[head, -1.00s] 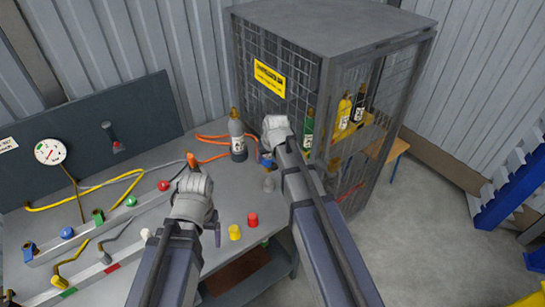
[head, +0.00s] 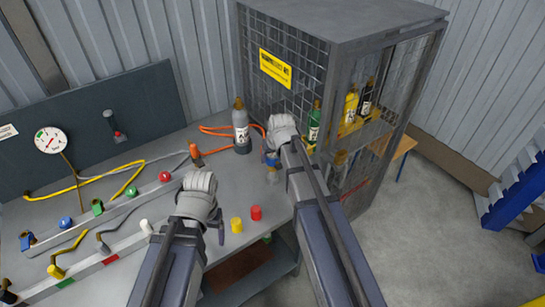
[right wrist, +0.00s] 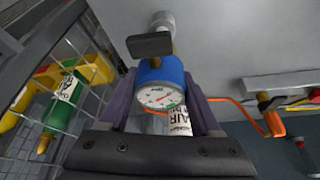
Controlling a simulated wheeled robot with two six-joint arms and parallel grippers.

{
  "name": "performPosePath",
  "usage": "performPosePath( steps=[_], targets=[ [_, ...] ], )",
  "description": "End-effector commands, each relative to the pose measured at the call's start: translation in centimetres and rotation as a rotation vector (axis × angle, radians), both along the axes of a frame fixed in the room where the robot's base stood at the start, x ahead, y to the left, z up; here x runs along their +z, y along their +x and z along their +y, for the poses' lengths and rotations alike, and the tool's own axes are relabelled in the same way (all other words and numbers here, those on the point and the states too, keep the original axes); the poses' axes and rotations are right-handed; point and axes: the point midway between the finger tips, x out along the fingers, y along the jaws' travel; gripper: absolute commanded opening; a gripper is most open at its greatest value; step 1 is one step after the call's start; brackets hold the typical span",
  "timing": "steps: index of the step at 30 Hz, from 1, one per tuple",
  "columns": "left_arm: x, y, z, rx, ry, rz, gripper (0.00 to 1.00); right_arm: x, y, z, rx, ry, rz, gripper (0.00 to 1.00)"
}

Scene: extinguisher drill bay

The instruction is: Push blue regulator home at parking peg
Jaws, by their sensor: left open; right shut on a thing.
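The blue regulator (head: 271,158) is clasped by my right gripper (right wrist: 160,92); in the right wrist view its round white gauge and blue body (right wrist: 160,80) show between the two fingers. A short pale grey post (head: 272,177), seemingly the parking peg, stands on the bench directly below it in the head view. A grey cylinder (right wrist: 162,22) beyond the regulator in the wrist view seems to be the same post. I cannot tell how far the regulator sits on it. My left gripper (head: 221,234) is open over the bench, its fingers mostly hidden by its wrist.
A grey cylinder (head: 241,130) with an orange hose (head: 215,130) stands behind the regulator. A mesh cage (head: 290,80) with several bottles is close on the right. Yellow (head: 237,225) and red (head: 256,213) caps lie between my arms. Manifold rails (head: 100,262) fill the bench's left.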

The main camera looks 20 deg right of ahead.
Motion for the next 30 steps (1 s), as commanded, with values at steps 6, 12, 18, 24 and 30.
performPosePath(
  steps=[6,12,18,24,30],
  targets=[
    [0.08,0.01,0.00,0.000,0.000,0.000,0.81,0.08,0.01,0.00,0.000,0.000,-0.001,0.07],
    [-0.15,0.00,0.00,0.000,0.000,0.000,0.81,-0.14,0.02,0.00,0.000,0.000,-0.001,0.07],
    [-0.54,0.00,0.00,0.000,0.000,0.000,0.81,-0.54,0.00,0.01,0.000,0.000,-0.001,0.07],
    [-0.49,0.00,0.00,0.000,0.000,0.000,0.81,-0.49,0.00,0.01,0.000,0.000,-0.001,0.07],
    [-0.49,0.00,0.01,0.000,0.000,0.000,0.81,-0.49,0.00,0.01,0.000,0.000,-0.001,0.07]
  ],
)
